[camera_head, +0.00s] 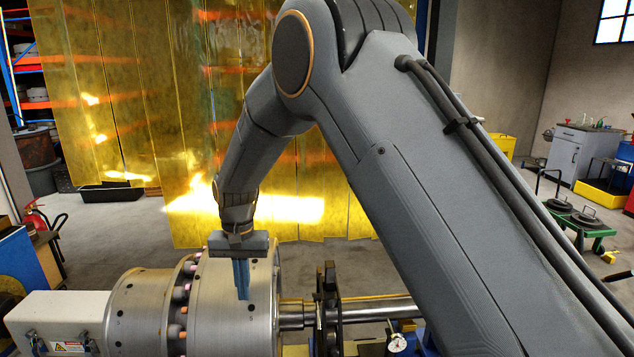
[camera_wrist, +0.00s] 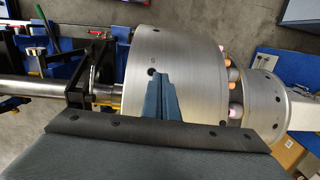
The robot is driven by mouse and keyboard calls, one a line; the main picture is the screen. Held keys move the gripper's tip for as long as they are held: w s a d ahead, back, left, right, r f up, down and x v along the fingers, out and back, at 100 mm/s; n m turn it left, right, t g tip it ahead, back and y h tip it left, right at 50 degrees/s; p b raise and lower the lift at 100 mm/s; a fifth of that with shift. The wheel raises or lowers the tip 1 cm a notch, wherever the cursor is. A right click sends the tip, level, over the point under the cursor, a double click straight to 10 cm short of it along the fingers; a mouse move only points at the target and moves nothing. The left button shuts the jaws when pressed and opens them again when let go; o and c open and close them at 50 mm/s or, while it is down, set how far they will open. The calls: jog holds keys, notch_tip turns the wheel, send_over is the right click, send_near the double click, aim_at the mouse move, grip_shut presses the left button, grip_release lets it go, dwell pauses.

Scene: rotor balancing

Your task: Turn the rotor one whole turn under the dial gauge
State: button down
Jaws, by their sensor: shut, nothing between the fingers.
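The rotor (camera_head: 218,318) is a large silver drum with dark holes in its rim and a row of coloured bolts at its left flange. In the wrist view the rotor (camera_wrist: 197,64) fills the middle, with its shaft (camera_wrist: 40,88) running left. My gripper (camera_head: 242,296) is shut and empty, its blue fingers pointing down in front of the drum's curved surface. In the wrist view the fingertips (camera_wrist: 158,76) lie close to a dark hole; I cannot tell whether they touch the drum. The dial gauge (camera_head: 396,342) has a white face and sits below the shaft at right.
A dark bearing stand (camera_head: 329,312) holds the shaft right of the drum. A white housing (camera_head: 58,322) with a warning label is at left. Yellow strip curtains (camera_head: 120,110) hang behind. A green trolley (camera_head: 580,222) stands far right. Grey floor is open behind the rotor.

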jog(key=s+d+b, duration=0.1)
jog(key=s+d, duration=0.2)
jog(key=d, duration=0.7)
jog(key=s+d+r+t+b, duration=0.1)
jog(key=s+d, duration=0.2)
jog(key=d, duration=0.7)
jog(key=s+d+b, duration=0.1)
jog(key=s+d, duration=0.2)
jog(key=d, duration=0.7)
jog(key=shift+d+r+m+t, duration=0.3)
jog(key=shift+d, duration=0.05)
jog(key=c, duration=2.4)
grip_release()
jog(key=s+d, duration=0.2)
jog(key=s+d+f, duration=0.1)
jog(key=s+d, duration=0.1)
jog(key=s, duration=0.1)
jog(key=s+d+b, duration=0.1)
jog(key=s+d, duration=0.1)
jog(key=s, duration=0.1)
jog(key=shift+d+f, duration=0.2)
jog(key=shift+d, duration=0.2)
jog(key=o, duration=0.8)
jog(key=shift+s+d, duration=0.15)
jog(key=shift+s, duration=0.15)
jog(key=shift+c, duration=0.8)
